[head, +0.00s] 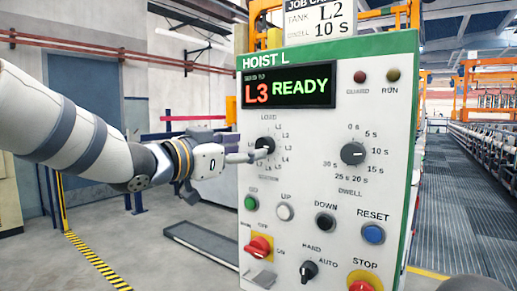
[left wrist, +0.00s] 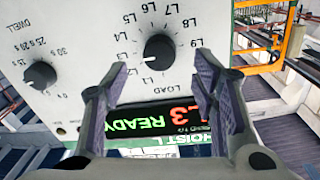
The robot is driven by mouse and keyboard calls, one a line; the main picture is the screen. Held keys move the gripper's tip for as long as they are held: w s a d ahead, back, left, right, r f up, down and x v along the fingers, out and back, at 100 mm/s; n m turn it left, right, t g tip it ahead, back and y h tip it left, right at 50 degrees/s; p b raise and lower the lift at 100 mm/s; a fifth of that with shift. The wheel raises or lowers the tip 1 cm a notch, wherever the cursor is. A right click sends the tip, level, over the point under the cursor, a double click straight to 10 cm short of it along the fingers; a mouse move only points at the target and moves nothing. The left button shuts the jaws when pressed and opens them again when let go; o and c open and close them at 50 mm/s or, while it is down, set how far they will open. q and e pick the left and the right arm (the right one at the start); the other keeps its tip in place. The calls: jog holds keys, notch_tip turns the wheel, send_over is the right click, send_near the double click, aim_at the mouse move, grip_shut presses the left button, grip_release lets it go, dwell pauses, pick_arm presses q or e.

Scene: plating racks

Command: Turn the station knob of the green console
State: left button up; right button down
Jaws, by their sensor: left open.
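The green-topped console (head: 300,215) reads HOIST L, and its display (head: 288,87) shows L3 READY. The black station knob (head: 265,145) sits on the left of the panel, with LOAD and L marks around it. In the left wrist view the knob (left wrist: 158,48) appears between and just beyond the open fingertips (left wrist: 160,68). I cannot tell whether a finger touches it.
The dwell knob (head: 353,153) is to the right. Below are the green button (head: 251,202), white UP button (head: 285,212), black DOWN button (head: 325,223), blue RESET button (head: 373,233) and red switch (head: 258,246). A yellow-black floor stripe (head: 95,260) lies left.

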aim_at(261, 147)
pick_arm(q)
jog(key=x, duration=0.4)
jog(key=shift+w+d, duration=0.15)
jog(key=c, duration=1.2)
jog(key=shift+o, duration=0.2)
jog(key=shift+n, duration=0.4)
jog(key=n, duration=0.8)
jog(key=shift+f+n+t, duration=0.15)
jog(key=shift+n+t, duration=0.15)
jog(key=shift+n, duration=0.1)
jog(key=n, duration=0.4)
jog(key=shift+n, duration=0.3)
jog(key=shift+n+t+y, duration=0.3)
jog(key=shift+n+t, duration=0.1)
jog(key=shift+n, duration=2)
